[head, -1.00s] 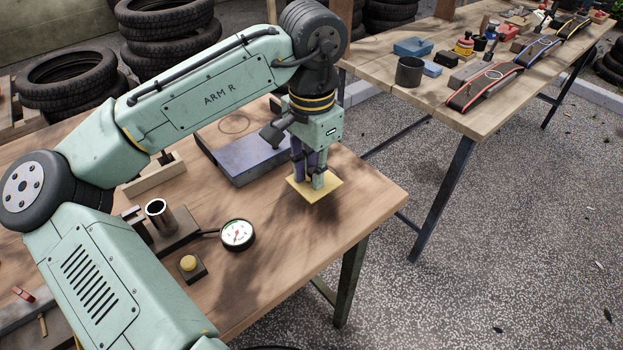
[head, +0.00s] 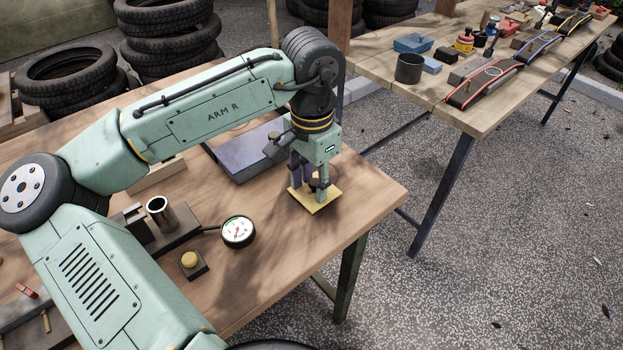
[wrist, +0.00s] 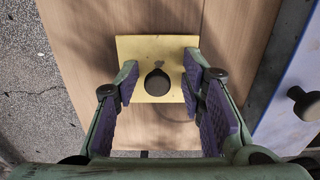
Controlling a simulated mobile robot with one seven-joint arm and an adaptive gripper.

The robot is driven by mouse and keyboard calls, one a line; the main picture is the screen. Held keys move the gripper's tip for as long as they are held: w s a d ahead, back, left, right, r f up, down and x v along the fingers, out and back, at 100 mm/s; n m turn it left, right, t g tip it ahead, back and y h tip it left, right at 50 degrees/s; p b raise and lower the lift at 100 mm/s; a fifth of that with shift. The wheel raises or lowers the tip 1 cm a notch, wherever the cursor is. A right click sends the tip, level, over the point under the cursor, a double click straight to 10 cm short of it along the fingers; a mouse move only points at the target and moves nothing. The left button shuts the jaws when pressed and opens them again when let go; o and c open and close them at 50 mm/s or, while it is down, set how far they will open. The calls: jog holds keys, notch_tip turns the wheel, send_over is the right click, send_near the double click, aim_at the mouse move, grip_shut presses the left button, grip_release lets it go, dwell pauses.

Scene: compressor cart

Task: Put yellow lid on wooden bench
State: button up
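The square yellow lid (head: 307,203) lies flat on the wooden bench (head: 285,265), close to the bench's right edge. It also shows in the wrist view (wrist: 150,47), with a dark round knob (wrist: 157,82) standing on it. My gripper (head: 309,186) is over the lid and pointing down. In the wrist view its two purple-padded fingers (wrist: 160,78) are spread on either side of the knob, with a gap on both sides. Nothing is between the pads except the knob, which they do not touch.
A purple-grey box (head: 247,158) stands behind the lid. A pressure gauge (head: 238,231), a yellow button on a block (head: 190,261) and a metal tube (head: 160,211) are to the left. A second table (head: 480,120) stands across a gap at the right.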

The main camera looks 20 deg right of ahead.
aim_at(311, 183)
notch_tip(311, 183, up, 12)
jog(key=shift+r+b, duration=0.15)
jog(key=shift+b, duration=0.15)
dwell(0.4)
jog(key=shift+o, duration=0.3)
dwell(0.9)
